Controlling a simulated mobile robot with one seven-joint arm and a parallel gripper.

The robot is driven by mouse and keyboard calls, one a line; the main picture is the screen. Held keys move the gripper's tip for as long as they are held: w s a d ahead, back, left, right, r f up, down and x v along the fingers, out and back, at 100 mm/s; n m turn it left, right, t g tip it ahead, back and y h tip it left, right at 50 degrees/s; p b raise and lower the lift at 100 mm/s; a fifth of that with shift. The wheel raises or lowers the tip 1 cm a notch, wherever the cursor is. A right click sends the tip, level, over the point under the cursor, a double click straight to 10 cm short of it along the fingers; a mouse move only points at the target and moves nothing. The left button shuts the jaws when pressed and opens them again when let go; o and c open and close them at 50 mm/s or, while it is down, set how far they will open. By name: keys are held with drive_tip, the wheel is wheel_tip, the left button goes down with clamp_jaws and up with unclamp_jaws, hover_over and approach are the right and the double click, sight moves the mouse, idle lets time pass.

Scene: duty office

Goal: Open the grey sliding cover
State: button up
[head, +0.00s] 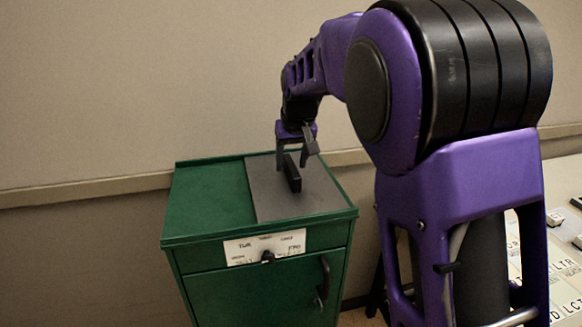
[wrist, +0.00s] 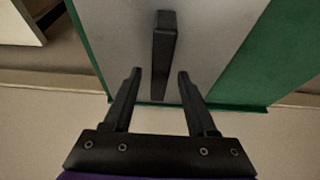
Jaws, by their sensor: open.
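The grey sliding cover (head: 268,200) is a flat panel on the right part of the green cabinet's top, and green surface shows to its left. A black upright handle (head: 291,173) stands on the cover. My gripper (head: 297,160) is above the cover, at the handle's far end. In the wrist view the grey cover (wrist: 210,45) fills the upper middle with the black handle (wrist: 164,50) on it.
The green cabinet (head: 207,203) has a label plate (head: 265,248) with a small black knob and a door with a black handle (head: 323,281). A wall stands close behind it. At right is a table (head: 566,275) with lettered cards and small items.

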drive_tip(key=shift+x, duration=1.05)
clamp_jaws()
idle(0.7)
